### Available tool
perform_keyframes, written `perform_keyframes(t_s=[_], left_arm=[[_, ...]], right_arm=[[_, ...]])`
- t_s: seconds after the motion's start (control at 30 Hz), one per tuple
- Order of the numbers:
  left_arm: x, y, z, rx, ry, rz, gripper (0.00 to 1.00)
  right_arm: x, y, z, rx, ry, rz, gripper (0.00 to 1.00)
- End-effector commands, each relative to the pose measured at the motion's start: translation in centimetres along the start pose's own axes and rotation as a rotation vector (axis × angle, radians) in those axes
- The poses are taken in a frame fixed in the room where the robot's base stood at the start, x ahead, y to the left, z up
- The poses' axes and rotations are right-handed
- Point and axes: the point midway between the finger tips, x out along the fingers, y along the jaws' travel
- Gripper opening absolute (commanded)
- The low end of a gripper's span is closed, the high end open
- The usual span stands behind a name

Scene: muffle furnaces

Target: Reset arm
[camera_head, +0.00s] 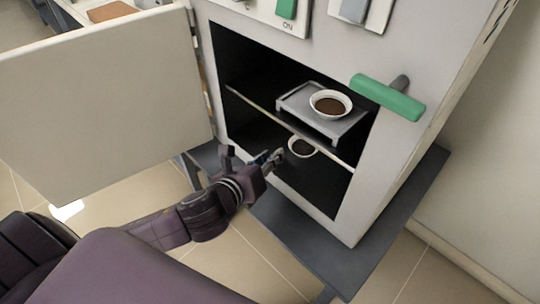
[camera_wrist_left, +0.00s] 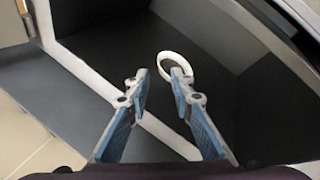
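My left arm reaches from the lower left to the open furnace (camera_head: 375,190). My left gripper (camera_head: 272,158) is at the opening, near a white bowl with dark contents (camera_head: 303,153) on the lower level. In the left wrist view the gripper's blue-padded fingers (camera_wrist_left: 158,84) stand apart with nothing held between them. The bowl's white rim (camera_wrist_left: 166,55) shows just beyond the fingertips; I cannot tell whether one fingertip touches it. My right gripper is not in view.
The furnace door (camera_head: 100,105) stands swung open at left. Inside, a grey stand (camera_head: 345,125) on the upper shelf carries another white bowl (camera_head: 330,104) with brown contents. A green handle (camera_head: 388,97) juts from the front. A dark table (camera_head: 350,265) supports the furnace.

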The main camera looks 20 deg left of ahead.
Motion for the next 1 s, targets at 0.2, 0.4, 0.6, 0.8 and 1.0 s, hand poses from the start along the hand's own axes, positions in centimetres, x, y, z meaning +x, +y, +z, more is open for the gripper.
perform_keyframes(t_s=[0.2, 0.4, 0.6, 0.8, 1.0], left_arm=[[0.0, 0.0, 0.0, 0.000, 0.000, 0.000, 0.22], [0.0, 0.1, -0.1, -0.018, 0.003, 0.005, 0.22], [-0.7, 1.9, -2.4, -0.355, 0.048, 0.100, 0.22], [-3.0, 5.3, -7.2, -0.979, 0.082, 0.325, 0.22], [-6.6, 8.1, -12.6, -1.563, 0.035, 0.601, 0.22]], right_arm=[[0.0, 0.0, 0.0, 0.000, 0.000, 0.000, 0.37], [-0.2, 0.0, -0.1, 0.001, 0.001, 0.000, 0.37], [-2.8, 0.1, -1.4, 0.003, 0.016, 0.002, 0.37], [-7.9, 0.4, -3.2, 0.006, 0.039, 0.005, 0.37], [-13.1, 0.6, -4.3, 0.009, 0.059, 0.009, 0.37]])
